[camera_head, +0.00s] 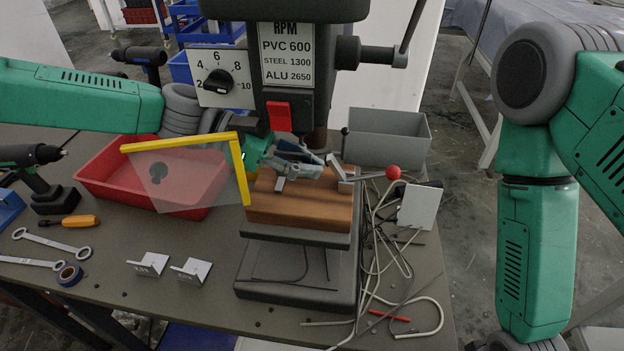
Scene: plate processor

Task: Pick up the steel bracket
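Two small grey L-shaped brackets stand side by side on the table front: a left bracket (149,264) and a right bracket (191,271). Each has small lettering that I cannot read, so I cannot tell which is steel. My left gripper (297,166) is well behind and to the right of them, over the wooden block (300,208) on the drill press. Its fingers overlap with clamp parts there, so I cannot tell whether they are open or hold anything. My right arm comes down at the right edge; its gripper is below the picture.
The drill press (287,75) with its speed dial stands behind the block. A yellow-framed clear guard (186,142) hangs before a red tray (105,182). A grey bin (388,140) is behind. Wires, a red-knobbed clamp lever (393,172) and a pale plate (419,206) crowd the right side.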

